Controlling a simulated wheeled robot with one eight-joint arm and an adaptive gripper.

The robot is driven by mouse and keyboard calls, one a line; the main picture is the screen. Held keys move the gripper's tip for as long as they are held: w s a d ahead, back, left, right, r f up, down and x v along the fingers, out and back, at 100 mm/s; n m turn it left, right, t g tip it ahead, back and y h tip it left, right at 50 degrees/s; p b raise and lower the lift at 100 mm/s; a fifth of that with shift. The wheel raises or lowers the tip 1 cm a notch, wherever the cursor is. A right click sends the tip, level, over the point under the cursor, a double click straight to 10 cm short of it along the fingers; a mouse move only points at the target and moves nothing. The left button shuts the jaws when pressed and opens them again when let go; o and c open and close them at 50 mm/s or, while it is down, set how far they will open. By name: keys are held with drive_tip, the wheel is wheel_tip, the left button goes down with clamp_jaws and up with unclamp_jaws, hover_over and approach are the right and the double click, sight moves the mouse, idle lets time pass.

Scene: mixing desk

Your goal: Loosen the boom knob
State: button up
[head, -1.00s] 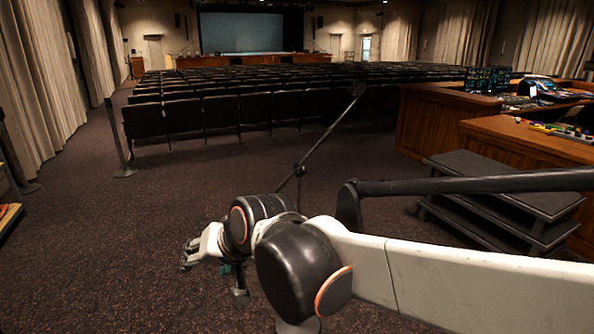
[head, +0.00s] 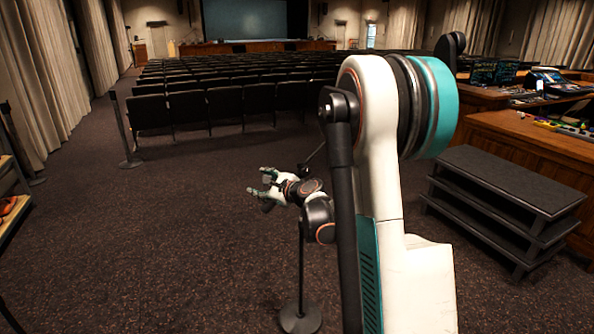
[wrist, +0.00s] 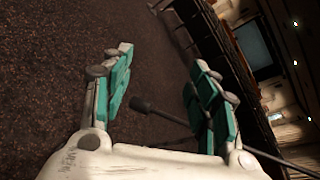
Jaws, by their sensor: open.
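A dark stand (head: 300,270) with a thin upright pole and round base stands on the carpet in the head view. Its upper part is mostly hidden behind my arm; a short piece of the slanted boom (head: 315,153) shows above my wrist. I cannot make out the boom knob. My gripper (head: 258,182) is open and empty, up beside the top of the pole, pointing left. In the wrist view, a dark rod with a thick rounded end (wrist: 140,104) lies between the teal-padded fingers in the picture, apparently beyond them; it runs right, behind the right finger.
Black steps (head: 505,195) stand at right by the wooden desk (head: 530,140) with mixing gear. Rows of seats (head: 225,105) fill the back. A thin post (head: 124,130) stands at left. The carpet between is clear.

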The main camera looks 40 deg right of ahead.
drive_tip(key=s+d+f+m+t+h+p, duration=0.1)
drive_tip(key=d+f+m+t+h+p, duration=0.2)
drive_tip(key=d+m, duration=0.7)
drive_tip(key=m+h, duration=0.2)
drive_tip(key=m, duration=0.1)
approach(307, 172)
drive_tip(key=shift+g, duration=0.3)
drive_tip(key=b+x, duration=0.3)
drive_tip(key=x, duration=0.6)
drive_tip(key=shift+w+r, duration=0.15)
drive_tip(key=shift+r, duration=0.05)
drive_tip(key=c, duration=1.1)
